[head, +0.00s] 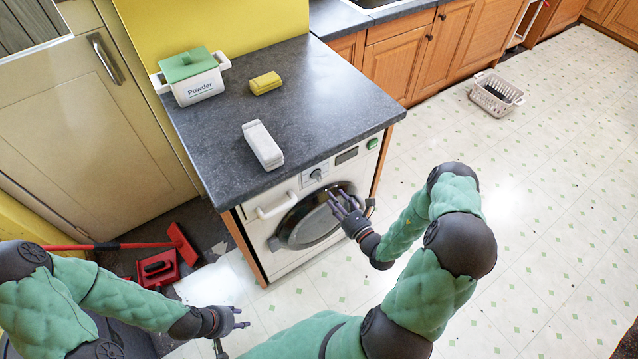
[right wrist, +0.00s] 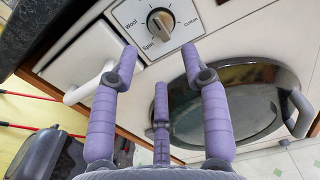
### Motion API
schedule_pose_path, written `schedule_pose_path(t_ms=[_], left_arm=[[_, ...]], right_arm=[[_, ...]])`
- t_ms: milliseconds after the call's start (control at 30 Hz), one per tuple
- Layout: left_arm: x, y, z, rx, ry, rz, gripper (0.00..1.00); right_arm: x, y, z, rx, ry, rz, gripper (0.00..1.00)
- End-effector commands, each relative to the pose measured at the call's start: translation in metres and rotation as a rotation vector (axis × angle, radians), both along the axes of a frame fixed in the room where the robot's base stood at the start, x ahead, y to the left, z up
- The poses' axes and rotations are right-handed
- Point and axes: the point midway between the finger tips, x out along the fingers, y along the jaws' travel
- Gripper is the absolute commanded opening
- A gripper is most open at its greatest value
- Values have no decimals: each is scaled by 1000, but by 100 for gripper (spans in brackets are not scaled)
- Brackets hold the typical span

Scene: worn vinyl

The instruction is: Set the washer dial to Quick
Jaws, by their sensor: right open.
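The washer (head: 275,222) is white and stands under the dark counter, its round door dark. Its dial (head: 316,174) is on the upper front panel; in the right wrist view the dial (right wrist: 160,22) is a grey knob on a white plate. The labels Wool, Spin and Cotton show around it; I see no Quick label, and the plate's top is cut off. My right gripper (head: 345,208) is open and empty in front of the door. Its purple fingers (right wrist: 162,62) point towards the dial, apart from it. My left gripper (head: 238,318) is low, away from the washer; its opening is unclear.
A powder box (head: 200,85) with a green lid, a yellow block (head: 265,83) and a white container (head: 263,146) stand on the counter (head: 330,90). A white handle (head: 277,205) is left of the dial. A red dustpan (head: 158,267) lies on the floor at left.

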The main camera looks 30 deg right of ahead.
Motion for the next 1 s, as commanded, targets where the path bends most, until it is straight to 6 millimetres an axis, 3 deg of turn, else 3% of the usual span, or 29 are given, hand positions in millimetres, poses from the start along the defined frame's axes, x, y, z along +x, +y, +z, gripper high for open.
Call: schedule_pose_path(t_ms=[200,400,600,900,1000], left_arm=[[0,0,-10,0,0,0,40],[0,0,-16,0,0,0,40],[0,0,-18,0,0,0,40],[0,0,-17,0,0,0,40],[0,0,-17,0,0,0,40]], right_arm=[[41,5,-1,-2,-2,6,46],[69,7,-1,0,0,5,46],[81,8,-1,1,1,3,46],[83,8,0,2,1,3,46],[83,8,0,1,1,3,18]])
